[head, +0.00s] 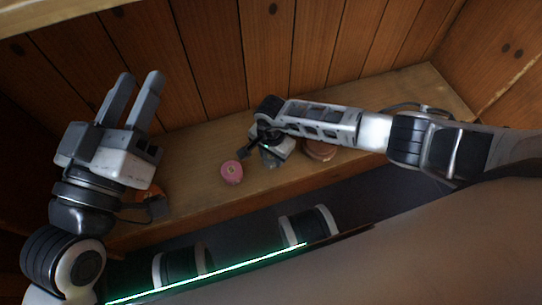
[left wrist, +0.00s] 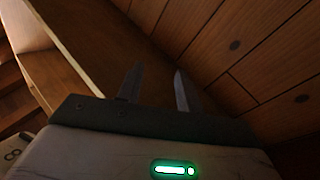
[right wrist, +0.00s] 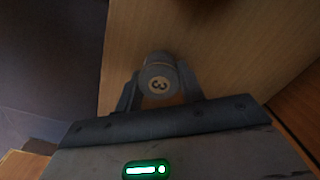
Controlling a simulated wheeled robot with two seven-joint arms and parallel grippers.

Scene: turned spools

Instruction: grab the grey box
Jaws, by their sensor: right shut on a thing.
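A grey turned spool (right wrist: 160,82) with a "3" on its round end sits between the fingers of my right gripper (right wrist: 161,100). It looks round rather than box-shaped. In the head view, the grey spool (head: 270,158) shows partly beneath my right gripper (head: 257,152), above the wooden shelf. My right gripper is shut on it; I cannot tell whether it touches the shelf. My left gripper (head: 141,90) is raised at the left, open and empty, fingers pointing up. Its spaced fingers also show in the left wrist view (left wrist: 157,85).
A pink spool (head: 231,172) stands on the wooden shelf (head: 205,200), left of my right gripper. A brown round piece (head: 320,150) is partly hidden behind my right arm. An orange-brown thing (head: 152,192) shows near my left arm. A plank wall (head: 220,60) closes the back.

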